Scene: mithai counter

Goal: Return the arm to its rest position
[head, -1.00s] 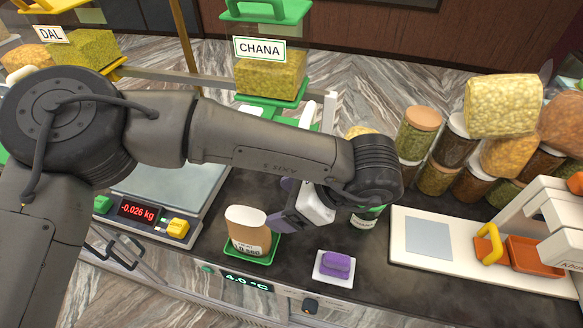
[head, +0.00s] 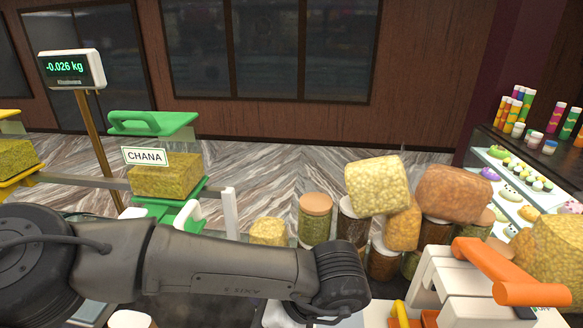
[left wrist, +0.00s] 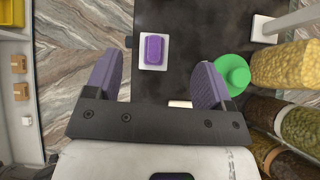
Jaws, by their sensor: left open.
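My left arm (head: 220,268) crosses the lower left and middle of the head view, with its wrist joint at the bottom edge. The fingers are cut off there. In the left wrist view my left gripper (left wrist: 157,66) is open, its two purple fingers wide apart with nothing between them. Past the fingertips a purple block (left wrist: 154,48) lies on a small white dish (left wrist: 143,66) on the dark counter. A round green lid (left wrist: 233,72) is close to the right finger. My right gripper is in neither view.
Jars (head: 315,218) and filled bags (head: 377,185) stack beyond the wrist. A white device with an orange handle (head: 490,262) stands at the right. A green-lidded CHANA bin (head: 165,175) is behind the arm. A scale display (head: 70,68) stands far left.

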